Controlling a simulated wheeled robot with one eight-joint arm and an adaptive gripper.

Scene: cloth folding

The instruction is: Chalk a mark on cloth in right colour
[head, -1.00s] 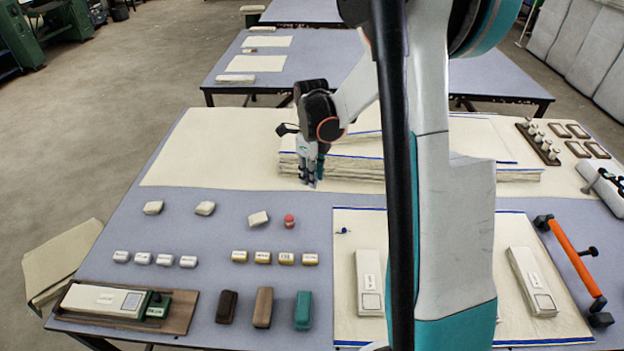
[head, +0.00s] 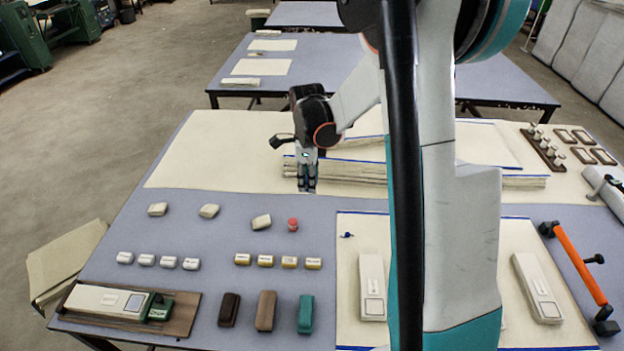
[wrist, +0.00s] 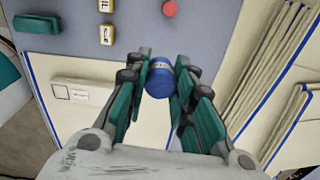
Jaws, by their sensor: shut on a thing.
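My gripper (head: 307,188) is low over the cream cloth, by the left end of the folded stack (head: 345,171). In the wrist view its fingers are shut on a short blue cylinder (wrist: 160,78), which looks like a chalk with a pale band. The cylinder is hard to make out in the head view. A red round piece (head: 293,225) stands on the grey table, and it also shows in the wrist view (wrist: 169,9). A cream cloth with blue edges (head: 440,338) lies at the front right, with a small dark blue piece (head: 346,235) near its upper left corner.
Three pale blocks (head: 208,211), rows of small labelled pieces (head: 265,260), and brown and teal blocks (head: 305,314) lie on the table. A wooden tray (head: 190,315) is front left. White labelled boxes (head: 373,288) lie on the front cloth. An orange-handled bar (head: 580,264) is at right.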

